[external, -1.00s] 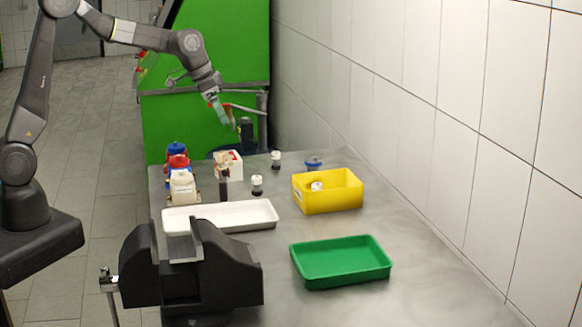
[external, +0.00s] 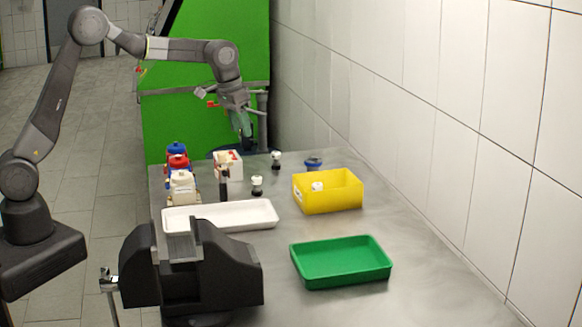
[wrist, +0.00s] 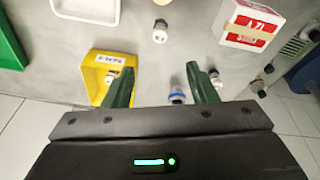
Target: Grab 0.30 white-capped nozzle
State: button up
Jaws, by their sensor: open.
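A second white-capped nozzle (external: 276,159) stands farther back; in the wrist view a nozzle (wrist: 257,87) is right of my fingers. A third white-capped piece (external: 317,187) is in the yellow bin (external: 332,203). No size marking is readable, so I cannot tell which is 0.30. My gripper (external: 245,137) is open and empty, above the table's far end. In the wrist view its fingers (wrist: 160,70) are spread.
A blue-topped part (external: 313,162) stands behind the yellow bin. A white box (external: 229,166), a white tray (external: 240,217) and several bottles (external: 182,185) stand left. A green tray (external: 340,262) and a black vise (external: 195,275) are nearer. A tiled wall borders the right.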

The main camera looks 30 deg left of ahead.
aim_at(257, 177)
jog(key=w+d+f+n, duration=0.1)
jog(key=f, duration=0.4)
jog(key=w+d+f+n+y, duration=0.1)
jog(key=f, duration=0.5)
jog(key=w+d+f+n, duration=0.1)
jog(key=f, duration=0.5)
jog(key=shift+w+f+g+p, duration=0.1)
jog(key=shift+w+g+p, duration=0.1)
jog(key=shift+g+p, duration=0.15)
jog(key=c, duration=1.1)
